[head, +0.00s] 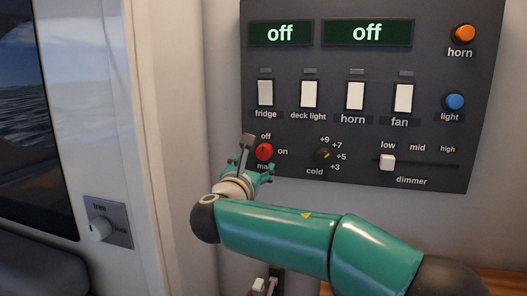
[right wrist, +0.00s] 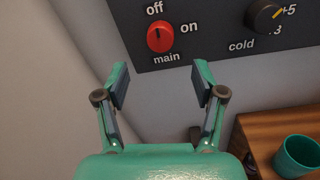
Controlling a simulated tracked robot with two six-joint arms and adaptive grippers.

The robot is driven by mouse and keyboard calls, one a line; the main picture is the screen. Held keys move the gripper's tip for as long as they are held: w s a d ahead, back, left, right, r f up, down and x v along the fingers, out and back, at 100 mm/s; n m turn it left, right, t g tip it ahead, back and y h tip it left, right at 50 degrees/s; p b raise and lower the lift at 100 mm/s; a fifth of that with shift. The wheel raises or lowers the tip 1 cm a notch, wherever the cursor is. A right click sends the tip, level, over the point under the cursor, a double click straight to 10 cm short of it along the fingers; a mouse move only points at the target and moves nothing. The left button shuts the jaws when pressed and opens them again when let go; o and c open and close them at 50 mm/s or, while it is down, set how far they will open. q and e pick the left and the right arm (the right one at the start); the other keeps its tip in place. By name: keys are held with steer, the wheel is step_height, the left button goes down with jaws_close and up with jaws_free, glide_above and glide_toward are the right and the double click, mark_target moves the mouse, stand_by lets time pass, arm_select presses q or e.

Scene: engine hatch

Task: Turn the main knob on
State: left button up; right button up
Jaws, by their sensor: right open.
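The main knob (head: 264,151) is round and red, low on the left of the dark panel, with "off" above it and "on" to its right. In the right wrist view the main knob (right wrist: 160,37) shows its dark mark upright, towards "off". My right gripper (head: 258,161) is in front of the panel close to the knob and partly overlaps its label. In the right wrist view my right gripper (right wrist: 162,82) is open and empty, its two fingers apart below the knob, not touching it. My left gripper is not in view.
The panel (head: 300,185) also carries white switches, two green "off" displays (head: 281,33), a cold knob (head: 323,155), a dimmer slider (head: 387,162) and orange and blue buttons. A green cup (right wrist: 298,156) stands on a wooden surface at right.

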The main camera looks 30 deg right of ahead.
mark_target(263, 153)
steer(key=p+x, duration=0.2)
steer(key=x, duration=0.7)
steer(key=shift+w, duration=0.15)
steer(key=shift+d, duration=0.1)
steer(key=c, duration=1.1)
